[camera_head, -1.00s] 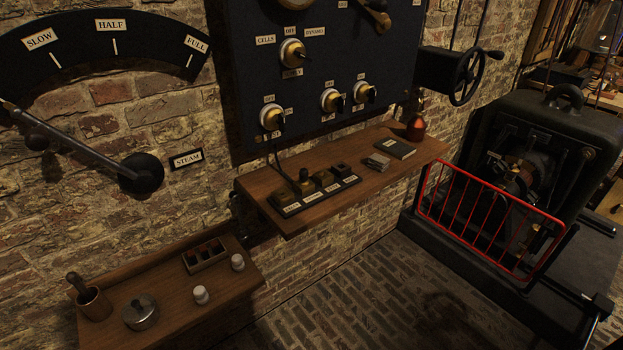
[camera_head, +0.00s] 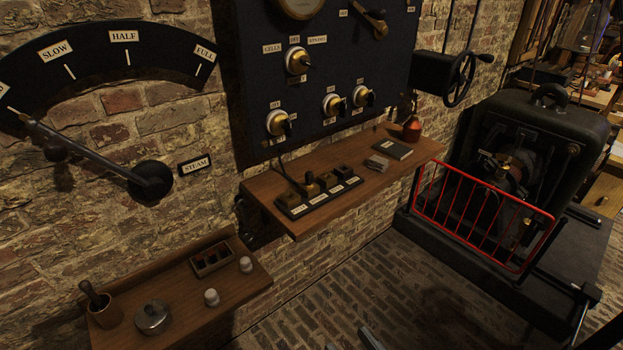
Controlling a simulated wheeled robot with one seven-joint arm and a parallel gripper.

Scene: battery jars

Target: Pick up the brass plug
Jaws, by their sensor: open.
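A small brass-coloured plug (camera_head: 311,186) stands on a dark labelled strip (camera_head: 293,213) on the wooden wall shelf (camera_head: 358,193). A dark cord hangs from the panel down to the strip near it. Other small blocks stand along the same strip, and the plug is too small to make out finely. My gripper (camera_head: 350,341) shows only as grey finger ends at the bottom edge. It is open and empty, well below the shelf and apart from the plug.
A dark switch panel (camera_head: 325,60) hangs above the shelf. A book (camera_head: 394,149) and a red bottle (camera_head: 412,129) sit at the shelf's right. A red railing (camera_head: 480,215) guards a machine. The brick floor between is clear.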

